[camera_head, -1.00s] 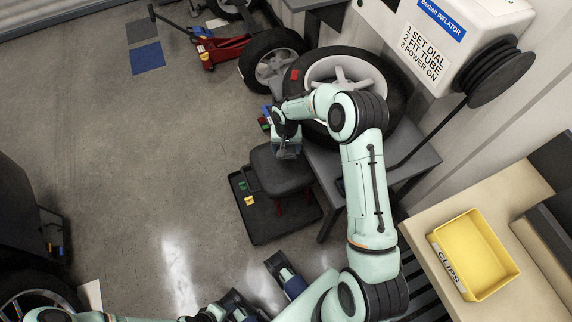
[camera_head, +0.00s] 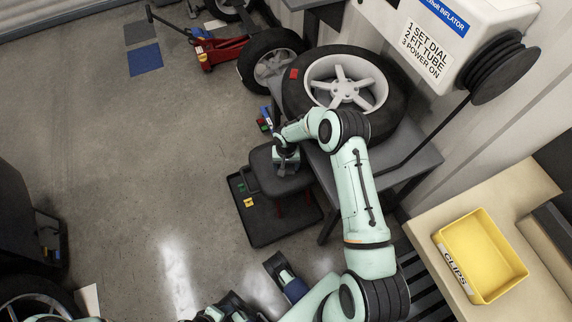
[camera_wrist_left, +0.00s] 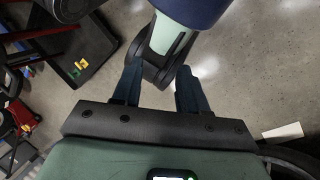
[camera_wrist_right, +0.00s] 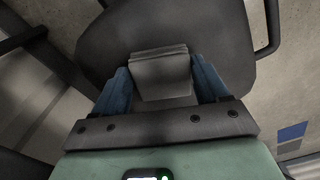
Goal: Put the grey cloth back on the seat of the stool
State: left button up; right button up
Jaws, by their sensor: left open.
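My left gripper (camera_wrist_left: 158,90) is open and empty, over the floor, far from the stool.
A black tray (camera_head: 255,228) with small coloured pieces lies at the stool's foot. A big wheel (camera_head: 300,80) lies on the grey table (camera_head: 415,165) behind my right arm. A yellow bin (camera_head: 475,245) stands on the bench at right.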

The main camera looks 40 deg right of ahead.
aim_at(286, 167)
jog(key=shift+o, duration=0.4)
jog(key=shift+r, duration=0.35)
notch_tip(286, 167, up, 11)
jog(key=p, duration=0.2)
jog(key=s+a+f+n+y, duration=0.1)
jog(key=s+a+f+y, duration=0.1)
jog(key=s+a+f, duration=0.6)
jog(key=s+a+f+n+y, duration=0.25)
jog(key=s+a, duration=0.35)
jog(key=a, duration=0.4)
pick_arm(q)
jog(key=shift+s+d+r, duration=0.15)
jog(key=shift+s+r, duration=0.4)
jog(key=shift+r, duration=0.3)
pick_arm(e)
jog(key=s+a+f, duration=0.1)
jog(key=s+a, duration=0.4)
jog(key=s, duration=0.8)
jog(key=shift+s+f+g+h, duration=0.2)
jog(key=shift+s+g+h, duration=0.1)
jog(key=shift+g+h, duration=0.1)
jog(key=shift+a, duration=0.1)
